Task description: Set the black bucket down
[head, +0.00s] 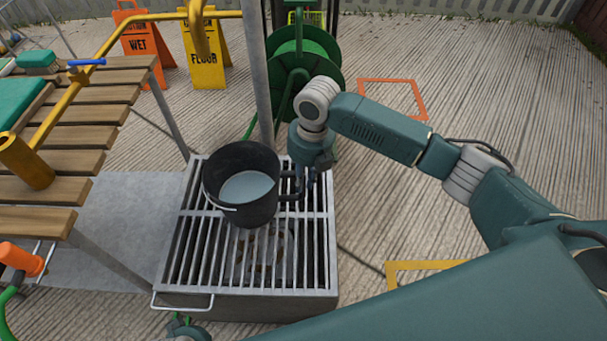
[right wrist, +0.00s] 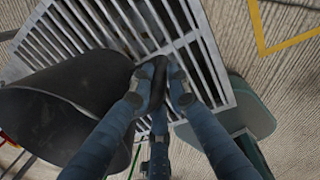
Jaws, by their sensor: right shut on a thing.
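The black bucket (head: 226,214) is over the metal grate (head: 318,263) in the head view, roughly upright, with pale water (head: 247,187) inside. I cannot tell whether its base touches the bars or hangs just above them. My right gripper (head: 303,181) is at the bucket's right side, shut on its black side handle (head: 290,186). In the right wrist view the gripper (right wrist: 160,90) has its fingers closed around the dark handle, with the bucket (right wrist: 45,115) at the left and the grate bars behind. My left gripper does not show clearly in either view.
A slatted wooden bench (head: 80,160) with a yellow pipe stands left of the grate. A green hose reel (head: 308,62) and a metal post (head: 258,75) are just behind it. Orange (head: 143,48) and yellow (head: 204,55) floor signs stand farther back. Bare bars lie in front of the bucket.

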